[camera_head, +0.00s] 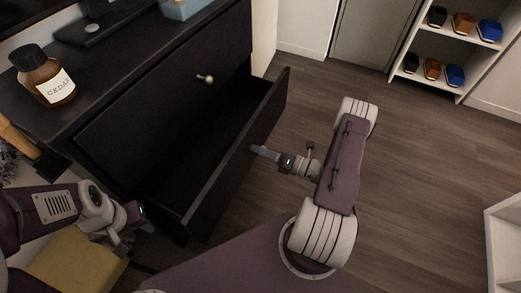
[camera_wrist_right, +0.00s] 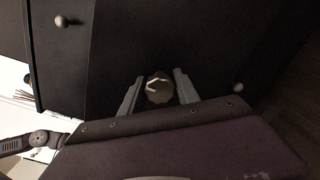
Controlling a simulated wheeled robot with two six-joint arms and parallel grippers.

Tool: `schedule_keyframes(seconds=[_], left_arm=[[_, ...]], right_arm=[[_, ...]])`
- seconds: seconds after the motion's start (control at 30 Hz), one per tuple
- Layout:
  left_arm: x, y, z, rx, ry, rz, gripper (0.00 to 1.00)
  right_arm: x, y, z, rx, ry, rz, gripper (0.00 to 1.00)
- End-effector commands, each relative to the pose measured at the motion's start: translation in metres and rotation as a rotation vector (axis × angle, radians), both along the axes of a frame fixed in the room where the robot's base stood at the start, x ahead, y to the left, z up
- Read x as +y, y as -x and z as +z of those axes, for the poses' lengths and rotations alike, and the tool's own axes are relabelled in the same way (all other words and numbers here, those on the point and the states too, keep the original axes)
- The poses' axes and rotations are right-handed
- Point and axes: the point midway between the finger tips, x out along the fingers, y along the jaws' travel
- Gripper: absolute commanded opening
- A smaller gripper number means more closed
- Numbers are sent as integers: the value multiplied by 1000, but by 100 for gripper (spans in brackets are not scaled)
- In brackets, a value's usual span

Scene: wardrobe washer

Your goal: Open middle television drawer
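The dark cabinet (camera_head: 135,118) stands at the left in the head view. Its upper drawer has a pale round knob (camera_head: 205,78) and is closed. The drawer below it (camera_head: 240,150) stands well open, and its inside looks dark and empty. My right gripper (camera_head: 258,151) is at the front of this open drawer. In the right wrist view its two fingers (camera_wrist_right: 158,74) stand apart on either side of a round knob (camera_wrist_right: 159,89), with slim gaps showing. My left gripper (camera_head: 130,228) hangs at the lower left, away from the drawers; its finger opening is unclear.
A brown bottle (camera_head: 50,80) and a dark stand (camera_head: 100,24) are on the cabinet top. A yellow box (camera_head: 75,265) lies below my left gripper. A white shoe shelf (camera_head: 455,52) stands at the back right. The wooden floor (camera_head: 430,170) at the right is clear.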

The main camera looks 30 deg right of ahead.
Motion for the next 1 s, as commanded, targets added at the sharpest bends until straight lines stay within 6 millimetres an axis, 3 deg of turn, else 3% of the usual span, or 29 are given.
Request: schedule_keyframes(seconds=[0.17, 0.7, 1.0], left_arm=[[0, 0, 4, 0, 0, 0, 36], [0, 0, 32, 0, 0, 0, 36], [0, 0, 31, 0, 0, 0, 36]], right_arm=[[-4, 4, 2, -1, 1, -4, 38], [-54, 68, 2, 0, 0, -2, 38], [-56, 72, 0, 0, 0, 1, 38]])
